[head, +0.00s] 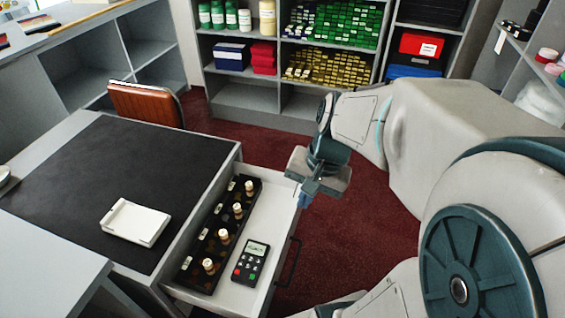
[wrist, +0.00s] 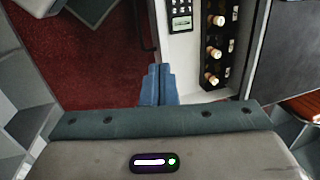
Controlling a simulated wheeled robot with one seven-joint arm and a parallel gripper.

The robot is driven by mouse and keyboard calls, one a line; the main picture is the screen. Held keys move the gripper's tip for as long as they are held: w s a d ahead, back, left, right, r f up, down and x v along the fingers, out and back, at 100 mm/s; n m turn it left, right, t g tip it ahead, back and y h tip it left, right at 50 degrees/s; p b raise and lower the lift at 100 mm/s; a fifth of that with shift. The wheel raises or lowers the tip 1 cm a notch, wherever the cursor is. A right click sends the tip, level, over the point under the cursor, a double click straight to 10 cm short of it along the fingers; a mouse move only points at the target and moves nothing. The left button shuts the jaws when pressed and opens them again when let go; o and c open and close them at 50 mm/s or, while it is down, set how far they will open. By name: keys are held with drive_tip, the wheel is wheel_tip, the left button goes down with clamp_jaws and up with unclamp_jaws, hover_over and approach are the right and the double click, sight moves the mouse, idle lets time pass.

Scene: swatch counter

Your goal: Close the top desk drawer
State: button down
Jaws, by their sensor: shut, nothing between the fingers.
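The top desk drawer (head: 264,225) is pulled out from the grey desk (head: 218,168). Its front panel faces right and carries a dark handle (head: 289,262). Inside lie a black tray with several corked bottles (head: 238,211) and a dark handheld device (head: 249,262). My gripper (head: 308,192) is beside the far end of the drawer front. In the wrist view my gripper's blue fingers (wrist: 159,84) are together and empty, close to the drawer's edge. The drawer (wrist: 181,50) also shows there, with the handle (wrist: 147,27) beyond the fingers. I cannot tell whether the fingers touch the drawer.
A white tray (head: 134,222) lies on the black desk mat (head: 90,185). A brown chair (head: 146,103) stands behind the desk. Grey shelves (head: 240,97) with boxes and bottles line the back. Dark red carpet (head: 345,215) lies open right of the drawer.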

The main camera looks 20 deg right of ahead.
drive_tip(key=w+d+f+m+t+y+b, duration=0.25)
drive_tip(key=d+f+m+b, duration=0.25)
drive_tip(key=d+f+m, duration=0.35)
drive_tip(key=w+d+f+m+t+y+b, duration=0.2)
drive_tip(key=w+d+f+m+y+b, duration=0.15)
drive_tip(key=d+f+m, duration=0.5)
drive_tip(key=h+b, duration=0.1)
drive_tip(key=b, duration=0.3)
approach(298, 212)
drive_tip(key=shift+m+g, duration=0.25)
drive_tip(key=shift+m, duration=0.15)
drive_tip(key=shift+w+d+x, duration=0.1)
drive_tip(key=shift+d+x, duration=0.05)
drive_tip(key=shift+x, duration=0.95)
drive_tip(key=shift+w+d+x, duration=0.1)
drive_tip(key=shift+x, duration=0.95)
drive_tip(key=shift+w+d+x, duration=0.1)
drive_tip(key=shift+d+x, duration=0.05)
drive_tip(key=shift+x, duration=0.95)
drive_tip(key=shift+w+f, duration=0.1)
